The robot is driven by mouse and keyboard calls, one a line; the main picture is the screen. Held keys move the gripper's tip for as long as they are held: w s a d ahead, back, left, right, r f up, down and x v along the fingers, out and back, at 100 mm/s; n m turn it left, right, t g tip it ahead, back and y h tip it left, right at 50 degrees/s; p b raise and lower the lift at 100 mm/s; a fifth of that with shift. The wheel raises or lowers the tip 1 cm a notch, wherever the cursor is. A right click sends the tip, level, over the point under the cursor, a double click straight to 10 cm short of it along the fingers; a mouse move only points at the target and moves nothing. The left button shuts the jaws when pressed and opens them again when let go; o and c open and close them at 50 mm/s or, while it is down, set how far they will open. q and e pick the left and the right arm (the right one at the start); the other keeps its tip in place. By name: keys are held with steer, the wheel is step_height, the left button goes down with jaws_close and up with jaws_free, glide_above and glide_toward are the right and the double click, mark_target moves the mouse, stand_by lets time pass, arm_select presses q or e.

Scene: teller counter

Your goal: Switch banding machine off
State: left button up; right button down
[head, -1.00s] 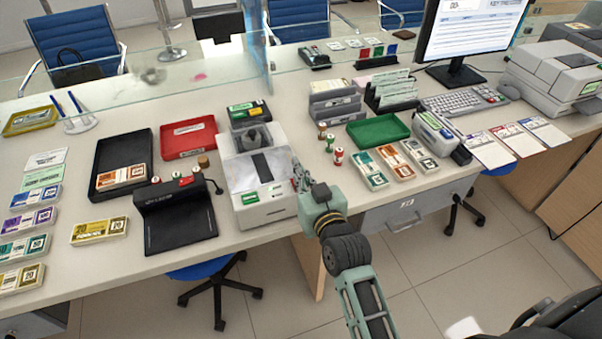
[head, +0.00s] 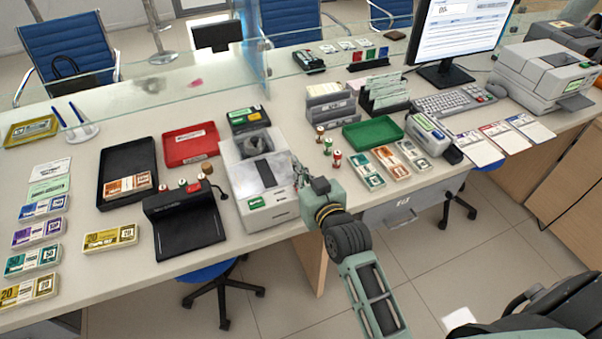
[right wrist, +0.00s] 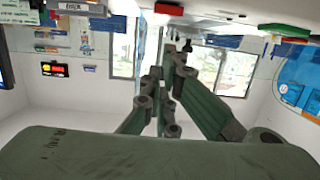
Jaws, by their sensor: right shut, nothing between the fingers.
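The likely banding machine is the white and grey box (head: 283,209) near the counter's front edge in the head view. It has a dark strip on top and a small green patch (head: 255,203) on its front. I cannot tell whether that patch is a switch or what state it shows. My right gripper (head: 300,174) is at the machine's right side, shut and empty. Whether it touches the machine cannot be told. The right wrist view shows its fingers (right wrist: 172,60) together, with no machine clearly visible. My left gripper is not in view.
A black device (head: 188,232) with red-topped pieces behind it stands left of the machine. Small rolls (head: 327,146), a green tray (head: 373,133) and banknote bundles (head: 390,162) lie to the right. A glass screen (head: 150,88) runs along the back.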

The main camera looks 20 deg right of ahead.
steer(key=r, duration=0.1)
steer(key=r+p, duration=0.1)
steer(key=shift+w+a+r, duration=0.2)
steer(key=shift+a+r, duration=0.15)
steer(key=shift+r, duration=0.05)
arm_select(q)
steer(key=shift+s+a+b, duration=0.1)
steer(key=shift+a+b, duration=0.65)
steer(key=shift+b, duration=0.4)
arm_select(e)
steer(key=s+r, duration=0.2)
steer(key=s, duration=0.7)
steer(key=shift+s+d+r, duration=0.2)
steer(key=shift+s, duration=0.1)
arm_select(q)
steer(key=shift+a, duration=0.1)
arm_select(e)
steer(key=shift+f, duration=0.1)
